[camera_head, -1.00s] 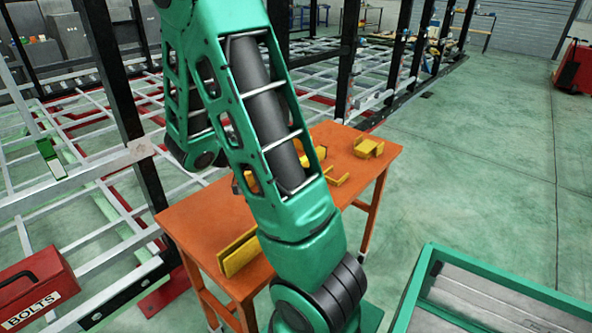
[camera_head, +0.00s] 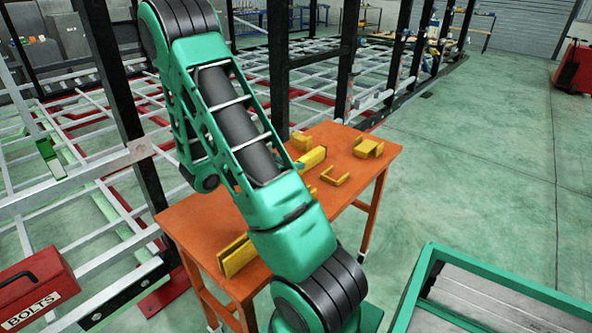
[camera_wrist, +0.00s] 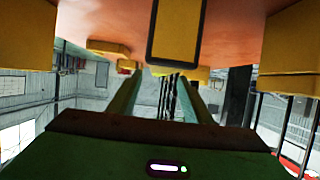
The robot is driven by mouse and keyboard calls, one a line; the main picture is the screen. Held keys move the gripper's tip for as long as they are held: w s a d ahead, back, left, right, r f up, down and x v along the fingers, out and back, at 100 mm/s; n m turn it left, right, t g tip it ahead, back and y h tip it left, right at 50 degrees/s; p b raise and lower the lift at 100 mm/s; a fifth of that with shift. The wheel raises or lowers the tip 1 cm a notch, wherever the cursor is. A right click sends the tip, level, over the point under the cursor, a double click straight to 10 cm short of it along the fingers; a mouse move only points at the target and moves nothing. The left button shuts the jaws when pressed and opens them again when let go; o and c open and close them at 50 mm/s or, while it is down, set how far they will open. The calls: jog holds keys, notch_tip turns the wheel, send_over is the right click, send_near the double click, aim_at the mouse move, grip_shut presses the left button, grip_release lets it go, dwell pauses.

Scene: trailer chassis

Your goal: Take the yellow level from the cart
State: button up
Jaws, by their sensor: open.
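The orange cart (camera_head: 225,205) carries several yellow pieces. A long yellow piece (camera_head: 312,158) near the cart's middle looks most like the level, but I cannot tell for sure. My arm partly covers that area in the head view and hides my gripper. In the wrist view my gripper (camera_wrist: 162,78) is open, with its two fingers apart and nothing visibly held between them. A dark-edged yellow piece (camera_wrist: 178,32) is close in front at the top centre of that view, by the orange top. I cannot tell whether it is the level.
Other yellow pieces are a channel (camera_head: 238,255) at the cart's near left edge, a U-shaped bracket (camera_head: 335,177) and a block (camera_head: 368,148). The trailer frame (camera_head: 100,190) stands behind and left. A red bolts box (camera_head: 38,290) is lower left.

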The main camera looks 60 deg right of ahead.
jog(key=x, duration=0.5)
jog(key=shift+a+f, duration=0.15)
jog(key=shift+f, duration=0.1)
grip_shut()
